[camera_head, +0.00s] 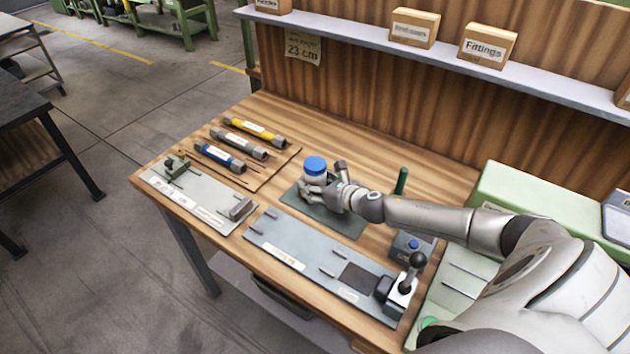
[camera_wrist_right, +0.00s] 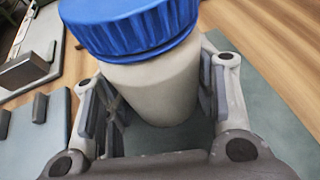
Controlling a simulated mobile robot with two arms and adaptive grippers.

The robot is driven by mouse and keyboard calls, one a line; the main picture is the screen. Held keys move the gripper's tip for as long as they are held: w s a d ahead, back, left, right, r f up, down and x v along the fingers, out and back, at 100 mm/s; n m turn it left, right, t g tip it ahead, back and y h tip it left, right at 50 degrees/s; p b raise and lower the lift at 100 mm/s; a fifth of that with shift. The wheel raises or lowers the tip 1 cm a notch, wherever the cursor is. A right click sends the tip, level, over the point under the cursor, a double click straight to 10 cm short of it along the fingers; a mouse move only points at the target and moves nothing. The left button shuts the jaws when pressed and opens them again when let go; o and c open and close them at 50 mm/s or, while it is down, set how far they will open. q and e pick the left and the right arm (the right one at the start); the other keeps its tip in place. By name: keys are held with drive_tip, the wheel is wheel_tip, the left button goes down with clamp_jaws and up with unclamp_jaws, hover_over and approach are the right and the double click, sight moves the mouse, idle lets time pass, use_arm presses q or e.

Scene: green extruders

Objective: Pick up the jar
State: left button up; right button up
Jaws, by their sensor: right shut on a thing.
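The jar (camera_head: 315,167) has a blue ribbed lid and a pale white-grey body. It stands upright at a grey-green mat (camera_head: 335,219) near the middle of the wooden bench. My right gripper (camera_head: 322,190) is shut on the jar's body, below the lid. In the right wrist view the jar (camera_wrist_right: 150,75) fills the upper middle, with the fingers of my right gripper (camera_wrist_right: 160,100) on both sides of it. Whether the jar's base touches the mat is hidden. My left gripper is not in view.
Yellow, grey and blue tubes (camera_head: 240,145) lie on a board to the left. A metal plate (camera_head: 195,195) with fixtures is at the front left. A grey-blue plate (camera_head: 310,255) with a lever (camera_head: 410,275) is in front. A green machine (camera_head: 540,200) stands right. A shelf (camera_head: 350,30) with boxes runs behind.

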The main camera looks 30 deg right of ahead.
drive_tip(key=shift+r, duration=0.15)
drive_tip(key=shift+w+r, duration=0.1)
drive_tip(key=shift+r, duration=0.5)
drive_tip(key=s+a+r, duration=0.3)
drive_tip(key=a+r, duration=0.2)
drive_tip(key=a, duration=0.1)
drive_tip(key=s+a+r, duration=0.2)
drive_tip(key=a+r, duration=0.4)
drive_tip(key=shift+s+a+r, duration=0.3)
drive_tip(key=shift+s+a, duration=0.1)
drive_tip(key=o, duration=0.5)
drive_tip(key=c, duration=0.7)
drive_tip(key=shift+o, duration=0.2)
